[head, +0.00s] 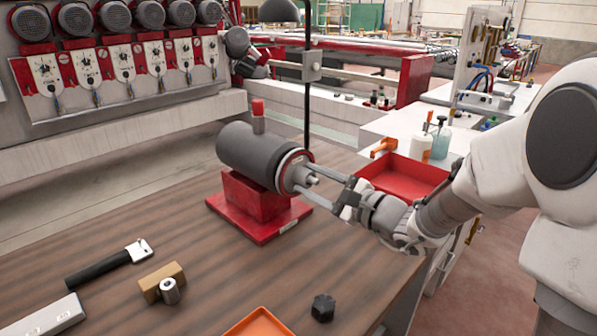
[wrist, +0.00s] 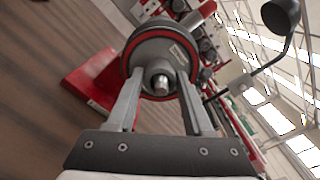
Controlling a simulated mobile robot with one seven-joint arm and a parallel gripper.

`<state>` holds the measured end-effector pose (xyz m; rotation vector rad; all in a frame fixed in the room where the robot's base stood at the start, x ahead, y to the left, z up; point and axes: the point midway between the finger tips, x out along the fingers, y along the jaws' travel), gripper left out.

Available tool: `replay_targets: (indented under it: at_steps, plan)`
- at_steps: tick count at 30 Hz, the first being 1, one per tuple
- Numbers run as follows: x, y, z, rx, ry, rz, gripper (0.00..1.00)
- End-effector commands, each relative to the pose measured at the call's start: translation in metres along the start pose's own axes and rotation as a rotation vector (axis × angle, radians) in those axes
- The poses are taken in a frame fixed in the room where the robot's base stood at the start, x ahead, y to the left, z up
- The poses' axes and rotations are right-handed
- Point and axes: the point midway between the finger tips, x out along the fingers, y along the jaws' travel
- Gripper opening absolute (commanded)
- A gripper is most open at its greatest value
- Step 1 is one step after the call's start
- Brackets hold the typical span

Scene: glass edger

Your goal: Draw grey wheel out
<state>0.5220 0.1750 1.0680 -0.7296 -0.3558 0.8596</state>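The grey wheel (head: 294,171) sits on the front end of a dark grey cylindrical spindle unit (head: 248,150) on a red stand (head: 258,205). A red ring shows around the wheel, and a metal stub sticks out of its middle. My gripper (head: 306,180) reaches in from the right, its fingers apart. In the wrist view, the fingertips (wrist: 160,76) lie on either side of the central hub of the grey wheel (wrist: 158,52). The tips look very close to the wheel; I cannot tell whether they press on it.
On the wooden table (head: 200,260) are a black-handled tool (head: 108,266), a tan block (head: 161,280) with a metal cylinder, a dark hex piece (head: 323,308) and an orange tray (head: 258,322). A red tray (head: 405,178) and bottles stand behind my gripper. A thin black post (head: 307,100) rises behind the spindle.

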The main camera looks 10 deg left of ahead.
Motion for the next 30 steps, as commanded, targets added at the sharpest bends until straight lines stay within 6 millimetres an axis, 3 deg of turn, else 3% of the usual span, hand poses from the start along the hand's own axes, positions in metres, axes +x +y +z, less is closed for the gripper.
replay_targets:
  at_steps: [1,6,30]
  plan:
    - [0.0,0.0001,0.0001,0.0,0.0,0.0,0.31]
    - [0.0,0.0002,0.0001,0.0,0.0,0.0,0.01]
    - [-0.008,-0.0006,0.0008,-0.002,-0.003,-0.002,0.0]
